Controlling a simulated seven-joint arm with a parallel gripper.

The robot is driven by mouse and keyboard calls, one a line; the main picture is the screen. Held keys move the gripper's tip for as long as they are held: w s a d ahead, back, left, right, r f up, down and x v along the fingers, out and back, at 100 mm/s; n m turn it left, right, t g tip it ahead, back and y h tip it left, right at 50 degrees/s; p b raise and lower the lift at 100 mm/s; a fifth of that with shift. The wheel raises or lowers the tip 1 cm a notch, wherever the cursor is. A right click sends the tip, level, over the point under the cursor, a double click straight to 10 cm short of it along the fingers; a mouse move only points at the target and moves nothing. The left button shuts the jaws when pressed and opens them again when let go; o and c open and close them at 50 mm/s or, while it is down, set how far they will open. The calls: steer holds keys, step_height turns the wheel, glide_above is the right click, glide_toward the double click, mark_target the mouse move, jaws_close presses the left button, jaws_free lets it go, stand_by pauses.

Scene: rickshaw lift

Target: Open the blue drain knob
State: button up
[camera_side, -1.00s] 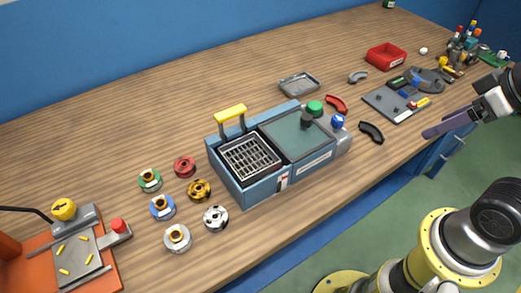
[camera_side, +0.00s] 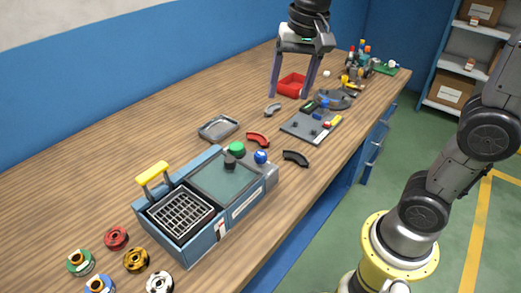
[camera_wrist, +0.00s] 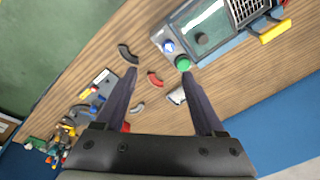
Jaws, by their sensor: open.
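The blue drain knob (camera_side: 261,157) is on the right end of the blue-grey machine (camera_side: 232,212), beside a green knob (camera_side: 236,148) and a dark knob (camera_side: 230,163). The blue knob also shows in the wrist view (camera_wrist: 169,47), near the top, next to the green knob (camera_wrist: 183,63). My gripper (camera_side: 288,92) is open and empty, fingers pointing down, above the bench behind and to the right of the machine. In the wrist view its fingertips (camera_wrist: 163,75) are wide apart, and the blue knob lies beyond them. The knob's marking is too small to read.
A red bin (camera_side: 292,86) stands behind my fingers. A grey tray (camera_side: 218,128), a red curved piece (camera_side: 258,139) and a black curved piece (camera_side: 296,158) lie around the machine. A grey board with small parts (camera_side: 311,126) is to the right. A yellow handle (camera_side: 152,173) rises from the machine's left end.

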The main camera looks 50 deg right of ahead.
steer(key=g, duration=0.2)
glide_above(261, 153)
step_height(261, 153, down, 5)
step_height(261, 153, down, 15)
steer(key=shift+a+r, duration=0.1)
jaws_close()
stand_by(0.3)
